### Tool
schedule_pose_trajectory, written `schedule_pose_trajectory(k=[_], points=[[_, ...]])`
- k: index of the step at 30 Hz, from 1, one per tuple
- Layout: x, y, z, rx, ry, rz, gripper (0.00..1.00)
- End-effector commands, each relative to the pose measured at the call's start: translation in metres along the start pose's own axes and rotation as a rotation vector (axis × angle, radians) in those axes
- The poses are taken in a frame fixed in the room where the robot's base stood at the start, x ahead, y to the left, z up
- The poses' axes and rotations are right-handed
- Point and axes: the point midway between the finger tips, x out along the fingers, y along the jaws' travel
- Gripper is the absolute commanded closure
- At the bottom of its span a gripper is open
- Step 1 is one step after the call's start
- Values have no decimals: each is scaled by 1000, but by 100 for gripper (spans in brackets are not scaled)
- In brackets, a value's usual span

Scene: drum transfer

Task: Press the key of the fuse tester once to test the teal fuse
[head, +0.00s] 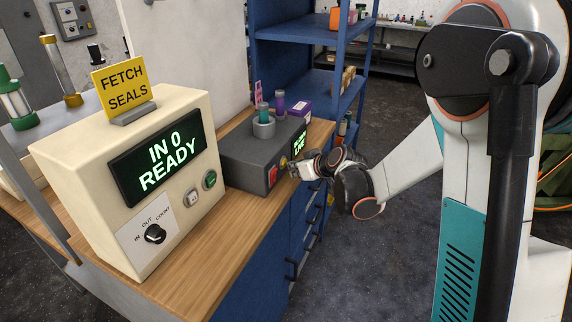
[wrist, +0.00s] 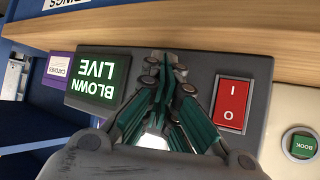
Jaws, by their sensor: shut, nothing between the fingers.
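The fuse tester (head: 245,155) is a dark grey box on the wooden bench. The teal fuse (head: 263,109) stands upright in the round grey holder on its top. On its front are a red rocker switch (head: 272,177), a yellow key (head: 283,162) and a lit display (wrist: 98,82), which reads BLOWN LIVE upside down in the wrist view. My gripper (head: 294,171) is shut and empty at the tester's front. In the wrist view its fingertips (wrist: 166,62) lie between display and switch and hide the key. I cannot tell whether they touch it.
A cream machine (head: 110,225) reading IN 0 READY stands beside the tester, with a yellow FETCH SEALS sign (head: 122,88). A purple fuse-like piece (head: 279,102) and a purple box (head: 299,108) are behind the tester. Blue shelves (head: 310,33) stand beyond. The floor before the bench is clear.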

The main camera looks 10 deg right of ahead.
Motion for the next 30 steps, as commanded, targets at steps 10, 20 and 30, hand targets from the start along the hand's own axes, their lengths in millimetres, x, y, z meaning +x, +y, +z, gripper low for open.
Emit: schedule_pose_trajectory(k=[10, 20, 30], points=[[-3, 2, 2, 1, 0, 0, 100], [-22, 16, 17, 1, -1, 1, 100], [-41, 30, 30, 1, 0, 0, 100]])
